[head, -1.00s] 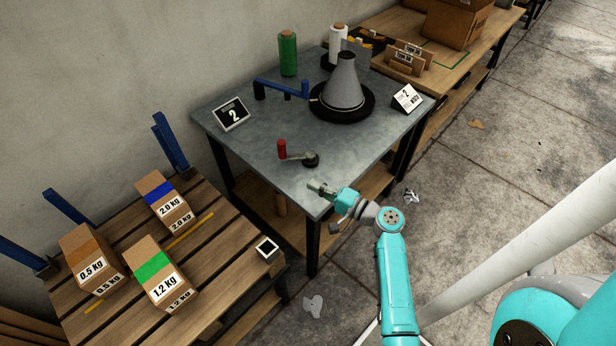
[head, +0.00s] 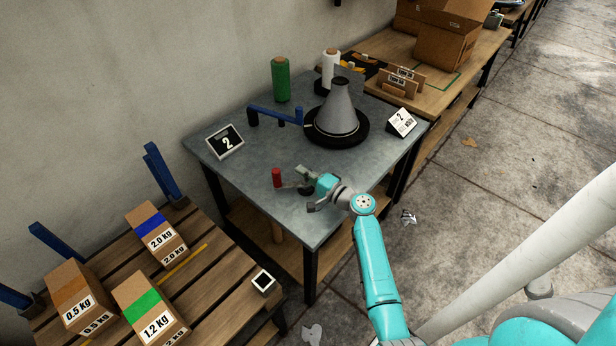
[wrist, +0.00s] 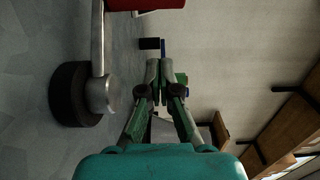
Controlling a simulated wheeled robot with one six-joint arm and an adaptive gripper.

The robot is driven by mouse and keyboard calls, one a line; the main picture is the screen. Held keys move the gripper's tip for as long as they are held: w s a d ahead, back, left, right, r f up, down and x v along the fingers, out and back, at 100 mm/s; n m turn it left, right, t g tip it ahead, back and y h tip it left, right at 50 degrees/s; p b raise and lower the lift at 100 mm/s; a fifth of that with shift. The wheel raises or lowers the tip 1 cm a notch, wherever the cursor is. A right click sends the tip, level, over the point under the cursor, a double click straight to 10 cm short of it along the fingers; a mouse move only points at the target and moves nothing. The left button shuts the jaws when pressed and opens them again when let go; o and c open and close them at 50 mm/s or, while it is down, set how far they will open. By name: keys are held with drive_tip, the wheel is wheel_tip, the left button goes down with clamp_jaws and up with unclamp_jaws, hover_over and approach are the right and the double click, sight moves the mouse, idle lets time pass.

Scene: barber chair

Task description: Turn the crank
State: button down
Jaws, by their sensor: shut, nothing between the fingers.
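The crank is on the front part of the grey table. Its red handle (head: 277,177) stands upright at the left end of a metal arm, and its dark round base (head: 306,190) is partly hidden behind my gripper. My gripper (head: 299,173) is shut and empty, above the table just over the base end of the crank. In the wrist view, my gripper (wrist: 166,68) is shut, beside the crank's metal arm (wrist: 99,60) and apart from it. The crank's black base (wrist: 70,95) and part of the red handle (wrist: 145,4) show at the left and top.
On the grey table (head: 235,170) stand a grey cone (head: 338,108) on a black disc, a blue bracket (head: 275,116), a green spool (head: 280,80) and a number 2 sign (head: 225,142). A pallet at lower left holds labelled boxes (head: 157,232).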

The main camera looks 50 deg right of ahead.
drive_tip(key=w, duration=0.5)
drive_tip(key=shift+w+a, duration=0.15)
drive_tip(key=shift+w, duration=0.05)
drive_tip(key=shift+s+a, duration=0.2)
drive_tip(key=shift+a, duration=0.3)
drive_tip(key=shift+s+a, duration=0.2)
drive_tip(key=shift+a, duration=0.3)
drive_tip(key=shift+s+a, duration=0.4)
drive_tip(key=shift+a, duration=0.45)
